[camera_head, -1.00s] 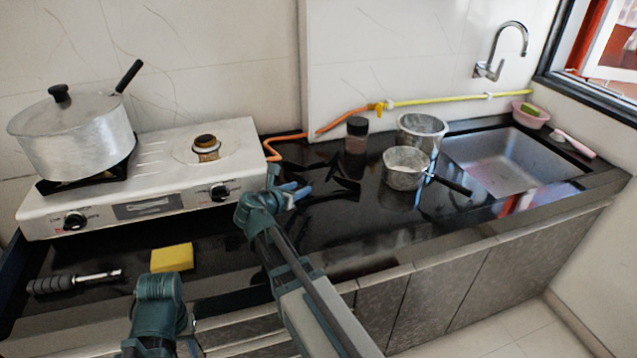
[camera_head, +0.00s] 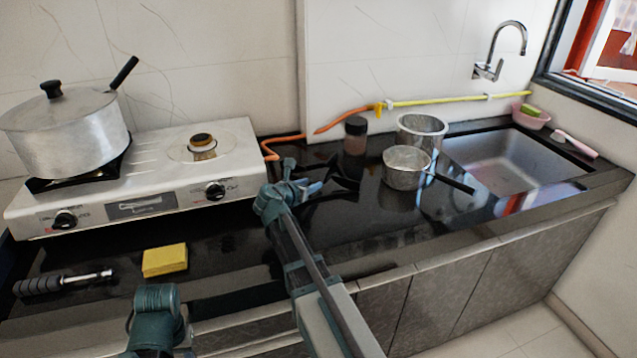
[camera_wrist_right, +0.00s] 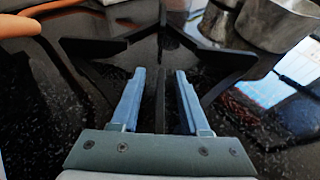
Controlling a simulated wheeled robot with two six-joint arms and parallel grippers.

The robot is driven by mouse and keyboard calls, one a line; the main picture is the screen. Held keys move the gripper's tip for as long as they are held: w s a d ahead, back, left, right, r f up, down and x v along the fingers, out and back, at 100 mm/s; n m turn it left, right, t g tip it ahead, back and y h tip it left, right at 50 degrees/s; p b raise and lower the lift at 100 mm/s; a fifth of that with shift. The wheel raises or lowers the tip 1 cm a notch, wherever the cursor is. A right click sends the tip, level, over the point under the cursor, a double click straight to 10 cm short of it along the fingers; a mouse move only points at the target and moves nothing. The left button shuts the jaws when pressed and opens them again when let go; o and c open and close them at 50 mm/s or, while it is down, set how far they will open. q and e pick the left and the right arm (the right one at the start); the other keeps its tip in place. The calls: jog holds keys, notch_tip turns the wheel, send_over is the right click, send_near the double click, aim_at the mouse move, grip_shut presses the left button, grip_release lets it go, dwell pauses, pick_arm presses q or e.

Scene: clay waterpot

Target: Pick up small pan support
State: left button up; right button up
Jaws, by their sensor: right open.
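The small pan support (camera_head: 344,183) is a black star-shaped frame with thin arms. It lies on the dark countertop right of the stove. In the right wrist view, its arms (camera_wrist_right: 217,60) spread out ahead of my fingers. My right gripper (camera_head: 318,182) is low over the counter at the support's left side. It also shows in the right wrist view (camera_wrist_right: 160,75), with two blue fingers apart and one thin black bar of the support between them. Whether the fingers touch the bar I cannot tell. A link of my left arm shows at the bottom; its gripper is out of view.
A white stove (camera_head: 150,180) with a lidded pot (camera_head: 65,135) stands at left. An orange hose (camera_head: 268,150) runs behind the support. A jar (camera_head: 355,137) and two metal pots (camera_head: 405,168) stand close on its right. A yellow sponge (camera_head: 165,260) lies in front.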

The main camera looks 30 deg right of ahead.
grip_shut()
dwell(1.4)
